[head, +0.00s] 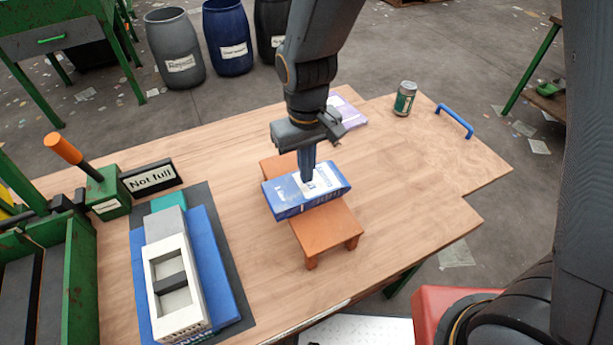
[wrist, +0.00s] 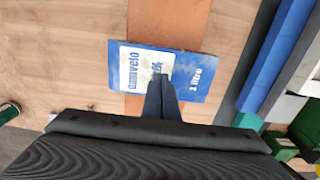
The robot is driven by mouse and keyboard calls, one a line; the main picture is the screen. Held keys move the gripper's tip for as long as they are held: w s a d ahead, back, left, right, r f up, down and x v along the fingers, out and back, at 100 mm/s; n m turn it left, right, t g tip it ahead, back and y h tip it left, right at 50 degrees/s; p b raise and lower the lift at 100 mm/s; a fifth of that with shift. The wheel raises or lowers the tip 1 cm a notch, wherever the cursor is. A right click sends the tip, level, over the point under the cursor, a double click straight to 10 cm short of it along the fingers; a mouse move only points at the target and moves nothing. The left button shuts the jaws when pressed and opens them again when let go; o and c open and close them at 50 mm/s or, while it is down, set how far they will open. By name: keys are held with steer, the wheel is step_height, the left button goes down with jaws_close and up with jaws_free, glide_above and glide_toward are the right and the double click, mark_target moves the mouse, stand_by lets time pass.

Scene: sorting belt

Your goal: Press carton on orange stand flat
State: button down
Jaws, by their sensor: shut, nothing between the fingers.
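A blue and white carton (head: 328,189) lies on its side across the orange stand (head: 340,232), a low four-legged bench on the wooden table. The carton still shows some thickness in the head view. My gripper (head: 308,178) points straight down with its fingers shut and empty. The fingertips are at the carton's upper face, near its middle, and appear to touch it. In the wrist view the carton (wrist: 190,70) lies beyond the shut fingers (wrist: 160,82), which hide part of its near edge. The stand (wrist: 175,15) shows behind it.
A blue, grey and white stacked device (head: 172,285) stands left of the stand, near a "Not full" sign (head: 151,178) and a green box with an orange-handled lever (head: 62,148). A can (head: 404,98), a purple packet (head: 350,112) and a blue handle (head: 454,121) are at the back right. The table's right is clear.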

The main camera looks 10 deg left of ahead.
steer(key=shift+f+b, duration=0.35)
steer(key=shift+f, duration=0.45)
steer(key=shift+r, duration=0.1)
step_height(320, 180, up, 8)
steer(key=p, duration=0.7)
stand_by(0.5)
steer(key=s+d+r+m+b, duration=0.1)
steer(key=d+m+b, duration=0.1)
steer(key=d, duration=1)
steer(key=s+d+m+t+b, duration=0.1)
steer(key=d+m+b, duration=0.2)
steer(key=d, duration=0.9)
steer(key=shift+s+r+m, duration=0.3)
steer(key=shift+r+m, duration=0.05)
steer(key=shift+m, duration=0.25)
